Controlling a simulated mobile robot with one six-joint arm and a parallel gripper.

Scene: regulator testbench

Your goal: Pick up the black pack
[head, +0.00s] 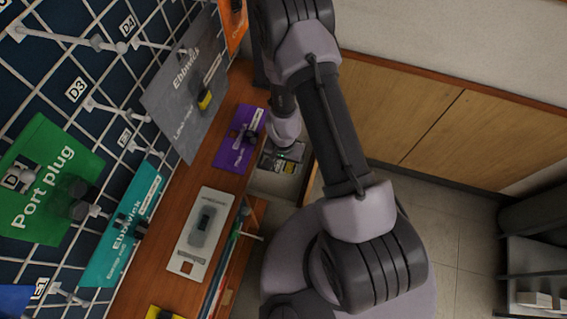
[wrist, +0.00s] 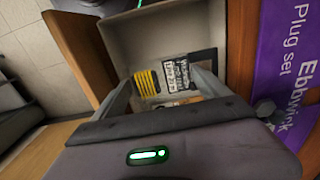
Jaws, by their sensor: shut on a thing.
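The black pack (wrist: 178,74), with a white printed label and a yellow striped part beside it, shows between my fingers in the wrist view. My gripper (wrist: 168,86) reaches into an open grey drawer (wrist: 185,22) and is shut on the pack, one finger at each side. The fingers hide part of its edges, and I cannot tell whether it is clear of the drawer floor.
A wooden shelf (head: 172,232) left of the drawer carries a purple plug-set card (head: 236,150) and a pale packaged item (head: 200,232). A wire grid (head: 110,75) with hanging packs, including a green Port plug card (head: 45,180), stands further left. Wooden panels (head: 430,115) lie right.

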